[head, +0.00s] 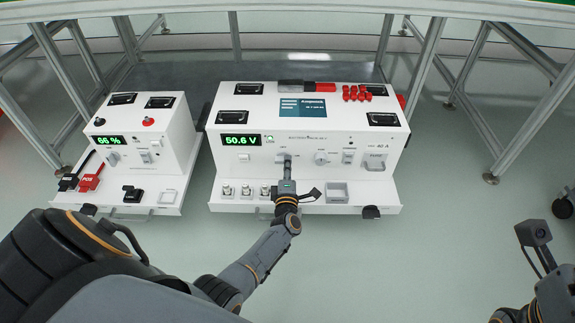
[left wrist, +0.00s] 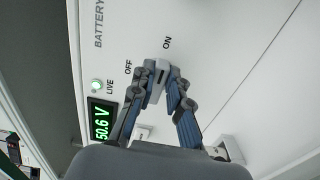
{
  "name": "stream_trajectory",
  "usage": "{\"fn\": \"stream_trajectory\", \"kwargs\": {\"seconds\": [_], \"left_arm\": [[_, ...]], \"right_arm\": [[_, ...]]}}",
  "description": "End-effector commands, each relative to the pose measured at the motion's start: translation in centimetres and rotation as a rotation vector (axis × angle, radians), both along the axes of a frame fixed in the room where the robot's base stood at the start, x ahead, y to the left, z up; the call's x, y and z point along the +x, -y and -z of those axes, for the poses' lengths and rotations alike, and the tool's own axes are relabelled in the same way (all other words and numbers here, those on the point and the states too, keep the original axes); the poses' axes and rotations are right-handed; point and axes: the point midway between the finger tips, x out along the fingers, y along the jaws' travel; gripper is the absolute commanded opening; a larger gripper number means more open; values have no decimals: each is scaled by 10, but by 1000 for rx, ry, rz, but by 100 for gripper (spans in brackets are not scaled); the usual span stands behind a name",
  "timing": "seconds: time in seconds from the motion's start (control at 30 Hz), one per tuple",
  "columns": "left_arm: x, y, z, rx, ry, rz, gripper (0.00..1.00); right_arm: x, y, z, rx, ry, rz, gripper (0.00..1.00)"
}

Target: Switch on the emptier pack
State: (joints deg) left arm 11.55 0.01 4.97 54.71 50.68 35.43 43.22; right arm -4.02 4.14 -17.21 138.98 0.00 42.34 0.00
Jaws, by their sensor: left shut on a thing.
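Two white battery packs stand side by side. The smaller left pack (head: 165,158) shows a green 66 % on its display (head: 109,140). The larger right pack (head: 222,172) shows 50.6 V on its display (head: 241,140), which also appears in the left wrist view (left wrist: 102,121). My left gripper (head: 286,163) is shut on a grey rotary switch (left wrist: 161,73) on the right pack's front. The switch sits beside the OFF and ON labels, and its dark mark seems to face ON. The LIVE lamp (left wrist: 97,87) glows green. My right arm (head: 535,236) shows at the right edge; its fingers are not clear.
Red and black clamps (head: 90,181) lie on the left pack's front ledge. A metal frame with a green top edge stands over both packs.

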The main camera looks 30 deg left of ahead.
Motion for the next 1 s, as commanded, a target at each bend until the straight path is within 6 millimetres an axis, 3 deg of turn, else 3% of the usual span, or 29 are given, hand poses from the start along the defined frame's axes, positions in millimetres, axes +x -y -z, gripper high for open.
{"fn": "stream_trajectory", "kwargs": {"seconds": [0.27, 0.3, 0.4, 0.77, 1.0], "left_arm": [[0, 0, 0, 2, -2, 2, 0], [0, 0, 0, 3, -3, 2, 20], [0, 0, 0, 2, -2, 1, 39], [-3, 2, 0, 0, 0, 1, 39], [-34, 22, 2, -3, -3, 1, 39]], "right_arm": [[0, 0, 0, -1, -2, 0, 0], [0, 0, 0, -1, -2, 0, 0], [-1, 0, 0, 0, -1, 0, 0], [-2, 0, -3, -3, 10, 1, 0], [-1, 0, -2, -1, 6, 1, 0]]}}
